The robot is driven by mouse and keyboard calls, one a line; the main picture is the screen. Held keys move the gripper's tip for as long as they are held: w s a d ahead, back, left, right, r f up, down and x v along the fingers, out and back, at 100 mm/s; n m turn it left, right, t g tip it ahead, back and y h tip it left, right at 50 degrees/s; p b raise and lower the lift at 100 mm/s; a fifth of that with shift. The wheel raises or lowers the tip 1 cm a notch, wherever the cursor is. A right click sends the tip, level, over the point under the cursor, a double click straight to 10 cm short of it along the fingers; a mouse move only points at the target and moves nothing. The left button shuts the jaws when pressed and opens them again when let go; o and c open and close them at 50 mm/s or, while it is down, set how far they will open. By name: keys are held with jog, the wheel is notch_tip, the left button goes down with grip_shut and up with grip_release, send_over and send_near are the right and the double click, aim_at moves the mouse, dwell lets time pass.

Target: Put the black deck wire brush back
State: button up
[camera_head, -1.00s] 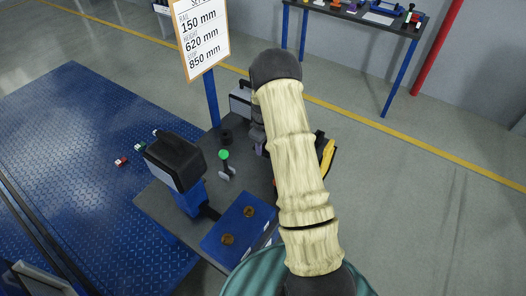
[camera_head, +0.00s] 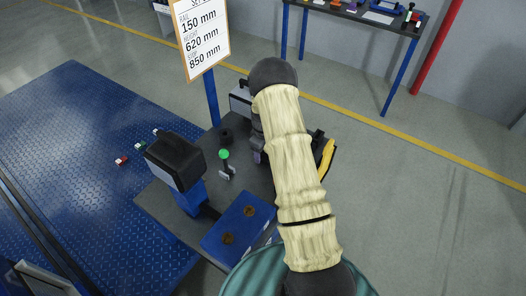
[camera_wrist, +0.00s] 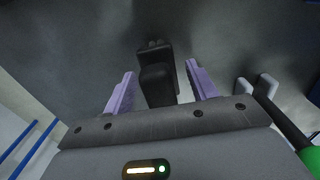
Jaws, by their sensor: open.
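My gripper (camera_wrist: 160,70) is open in the wrist view, its two purple fingers standing apart. A black block-like object (camera_wrist: 156,88) shows between the fingers, with a longer black part reaching beyond it. It may be the black deck wire brush, but bristles are not clear. Gaps show between it and both fingers, and I cannot tell its height relative to them. In the head view my arm hides most of this spot; only a little purple of my gripper (camera_head: 258,156) shows above the dark table (camera_head: 160,205).
A green-knobbed lever (camera_head: 224,156) stands left of my gripper. A sign (camera_head: 203,35) rises behind. A second table (camera_head: 350,17) stands far back.

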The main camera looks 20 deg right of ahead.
notch_tip(320, 180, up, 12)
jog(key=shift+f+b, duration=0.2)
jog(key=shift+b, duration=0.9)
jog(key=shift+r, duration=0.35)
jog(key=s+a+r+m+t, duration=0.1)
jog(key=s+a+r+m, duration=0.1)
jog(key=s, duration=0.6)
jog(key=s+a+r+m, duration=0.2)
jog(key=s+a+r, duration=0.2)
jog(key=s+a, duration=0.2)
jog(key=s+a+r+m+t, duration=0.1)
jog(key=s+a+r, duration=0.3)
jog(key=s, duration=0.7)
jog(key=shift+m+t, duration=0.3)
jog(key=shift+m, duration=0.6)
